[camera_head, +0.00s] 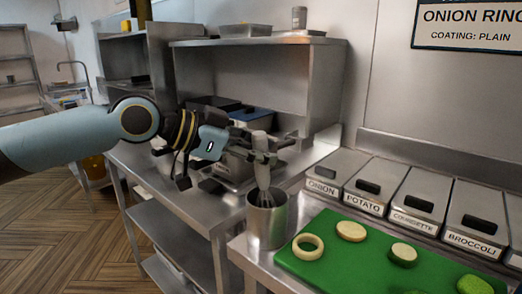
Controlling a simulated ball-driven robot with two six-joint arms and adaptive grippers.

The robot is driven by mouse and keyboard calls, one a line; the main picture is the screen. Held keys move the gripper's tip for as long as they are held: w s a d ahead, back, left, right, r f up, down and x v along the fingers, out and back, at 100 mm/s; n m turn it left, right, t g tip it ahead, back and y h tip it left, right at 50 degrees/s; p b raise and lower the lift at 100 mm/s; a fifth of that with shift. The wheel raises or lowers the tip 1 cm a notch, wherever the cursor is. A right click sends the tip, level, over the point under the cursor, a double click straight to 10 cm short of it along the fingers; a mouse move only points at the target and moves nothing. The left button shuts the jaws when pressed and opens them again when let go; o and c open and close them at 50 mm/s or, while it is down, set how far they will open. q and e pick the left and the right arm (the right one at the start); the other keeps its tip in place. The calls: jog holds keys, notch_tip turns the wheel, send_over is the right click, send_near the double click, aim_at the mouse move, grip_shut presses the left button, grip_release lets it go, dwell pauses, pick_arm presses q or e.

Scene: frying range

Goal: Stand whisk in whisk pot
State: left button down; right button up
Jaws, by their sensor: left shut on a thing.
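The whisk (261,172) has a pale handle and a wire head, and is held head down and nearly upright. My left gripper (262,157) is shut on the whisk's handle. The whisk pot (267,226) is a round steel pot at the left edge of the front steel counter. The whisk's wire head is at the pot's mouth, with its lower end seemingly inside the rim. Whether it touches the bottom is hidden. My right gripper is not in view.
A green board (345,262) with an onion ring (308,247) and vegetable slices lies right of the pot. Steel bins labelled onion (333,172), potato, courgette and broccoli line the back. A steel shelf unit (258,70) stands behind my left arm, with containers beneath it.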

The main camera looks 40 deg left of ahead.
pick_arm(q)
jog(key=c, duration=1.1)
grip_release()
jog(key=shift+o, duration=0.2)
jog(key=shift+r, duration=0.3)
notch_tip(320, 180, up, 9)
jog(key=shift+r, duration=0.2)
